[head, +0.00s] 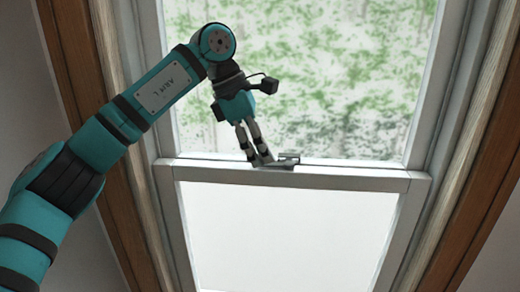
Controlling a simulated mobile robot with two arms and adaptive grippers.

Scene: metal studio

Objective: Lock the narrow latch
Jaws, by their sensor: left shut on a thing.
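The narrow latch (289,158) is a small grey metal piece on top of the window's middle rail (350,178). My left gripper (262,160) reaches down to the rail from the upper left. Its fingertips are shut on the left part of the latch, and they hide that part. The right part of the latch shows just beyond the fingertips. Whether the latch is locked cannot be told at this size. My right gripper is not in view.
The window has an upper pane (340,80) with green foliage behind it and a pale lower pane (290,235). A brown wooden frame (480,165) borders it on both sides. The rail to the right of the latch is clear.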

